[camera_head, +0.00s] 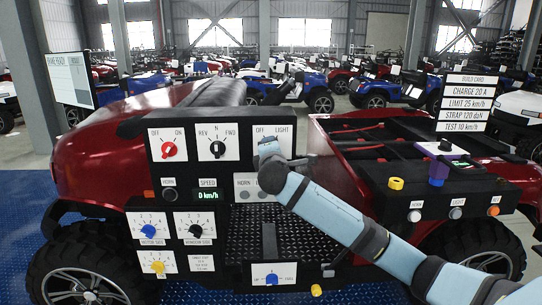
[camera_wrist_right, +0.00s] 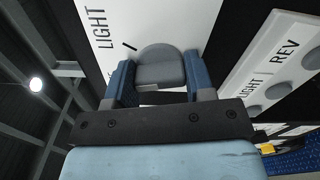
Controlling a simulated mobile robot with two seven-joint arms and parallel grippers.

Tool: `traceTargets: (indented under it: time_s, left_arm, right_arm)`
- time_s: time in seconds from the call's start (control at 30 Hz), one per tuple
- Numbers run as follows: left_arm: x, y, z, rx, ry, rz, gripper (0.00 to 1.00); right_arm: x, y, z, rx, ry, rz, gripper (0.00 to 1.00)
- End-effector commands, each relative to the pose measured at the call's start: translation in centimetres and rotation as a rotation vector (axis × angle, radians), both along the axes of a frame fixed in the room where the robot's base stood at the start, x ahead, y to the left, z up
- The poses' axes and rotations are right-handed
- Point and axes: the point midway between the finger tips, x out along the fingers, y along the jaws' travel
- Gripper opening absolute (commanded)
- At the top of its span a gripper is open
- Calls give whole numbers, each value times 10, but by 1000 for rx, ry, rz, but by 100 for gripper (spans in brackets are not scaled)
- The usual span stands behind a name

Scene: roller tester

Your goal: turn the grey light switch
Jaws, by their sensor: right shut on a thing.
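The grey light switch (camera_wrist_right: 160,68) is a rounded grey knob on a white plate (camera_wrist_right: 182,22) lettered LIGHT in the right wrist view. My right gripper (camera_wrist_right: 160,76) is shut on it, with a blue finger on either side. A short black mark on the plate lies beside the knob. In the head view the OFF / LIGHT plate (camera_head: 286,136) is at the upper right of the black control panel. There my right gripper (camera_head: 268,150) is in front of that plate and hides most of the knob. My left gripper is not in view.
The panel also holds a red switch (camera_head: 169,149), a black REV/FWD switch (camera_head: 217,149), and blue (camera_head: 149,231), black (camera_head: 194,224) and yellow (camera_head: 158,267) knobs. A speed display (camera_head: 207,195) reads 0 km/h. A build card (camera_head: 465,103) stands at right.

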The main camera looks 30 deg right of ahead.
Motion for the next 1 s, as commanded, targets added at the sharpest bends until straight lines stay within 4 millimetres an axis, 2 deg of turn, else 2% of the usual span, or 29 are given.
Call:
traceTargets:
  time_s: [0.03,0.3,0.7,1.0]
  left_arm:
    - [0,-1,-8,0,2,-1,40]
    - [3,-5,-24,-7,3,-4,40]
    - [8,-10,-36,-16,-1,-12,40]
    - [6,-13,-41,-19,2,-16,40]
  right_arm:
    - [0,1,-5,41,-23,2,25]
    - [0,1,-4,261,-158,0,25]
    - [0,1,-3,536,-326,0,25]
    - [0,1,-2,644,-393,-1,25]
